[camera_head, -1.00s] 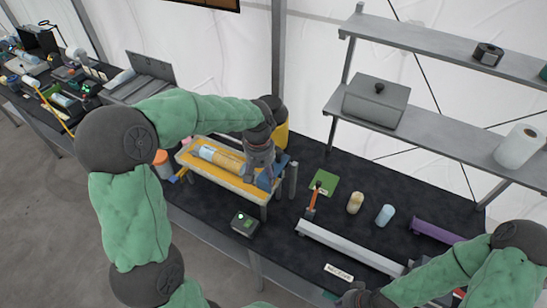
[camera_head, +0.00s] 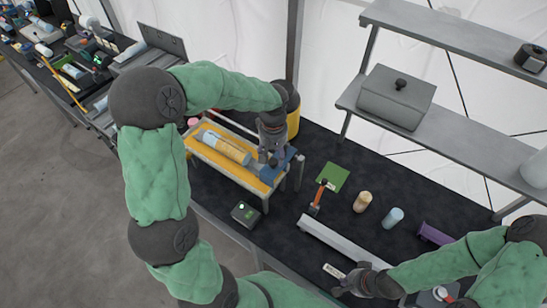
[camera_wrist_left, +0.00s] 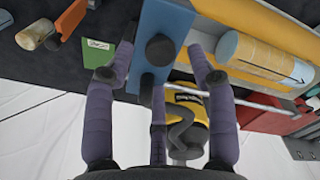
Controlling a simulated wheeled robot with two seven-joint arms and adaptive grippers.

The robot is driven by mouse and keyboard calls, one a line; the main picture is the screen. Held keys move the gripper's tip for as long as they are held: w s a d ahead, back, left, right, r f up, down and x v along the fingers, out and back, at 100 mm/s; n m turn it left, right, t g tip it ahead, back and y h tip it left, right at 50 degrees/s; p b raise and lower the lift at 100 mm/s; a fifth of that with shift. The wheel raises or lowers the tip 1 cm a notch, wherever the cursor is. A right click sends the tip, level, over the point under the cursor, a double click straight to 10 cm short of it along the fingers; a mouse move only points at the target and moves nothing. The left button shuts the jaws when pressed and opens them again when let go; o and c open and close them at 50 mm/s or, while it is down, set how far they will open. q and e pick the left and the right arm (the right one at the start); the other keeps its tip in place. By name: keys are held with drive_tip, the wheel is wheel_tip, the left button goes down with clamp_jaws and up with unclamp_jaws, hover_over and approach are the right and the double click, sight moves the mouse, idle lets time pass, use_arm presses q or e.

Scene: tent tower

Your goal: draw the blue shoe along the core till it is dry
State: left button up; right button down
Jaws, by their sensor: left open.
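The blue shoe (camera_head: 276,172) is a flat blue block at the right end of the yellow tray (camera_head: 212,157). In the left wrist view the blue shoe (camera_wrist_left: 160,17) has a dark knob (camera_wrist_left: 160,49). The core (camera_head: 226,147), a tan cylinder with a pale blue section, lies along the tray; part of it also shows in the left wrist view (camera_wrist_left: 262,57). My left gripper (camera_head: 268,158) is over the shoe, its fingers (camera_wrist_left: 160,80) spread around the knob; contact is unclear. My right gripper (camera_head: 354,283) is low at the front of the table, its fingers unclear.
A small dark device (camera_head: 245,213) with a green light stands in front of the tray. An orange-handled tool (camera_head: 318,196), a green pad (camera_head: 333,177), two small cylinders and a grey rail (camera_head: 343,240) lie to the right. A yellow bin (camera_head: 293,122) stands behind my left gripper.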

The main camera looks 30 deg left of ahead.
use_arm(q)
drive_tip(key=shift+f, duration=1.35)
drive_tip(key=shift+s, duration=0.1)
clamp_jaws()
drive_tip(key=a, duration=0.9)
drive_tip(key=w+a, duration=0.1)
drive_tip(key=a, duration=0.3)
drive_tip(key=shift+a+b, duration=0.3)
drive_tip(key=shift+b, duration=0.05)
unclamp_jaws()
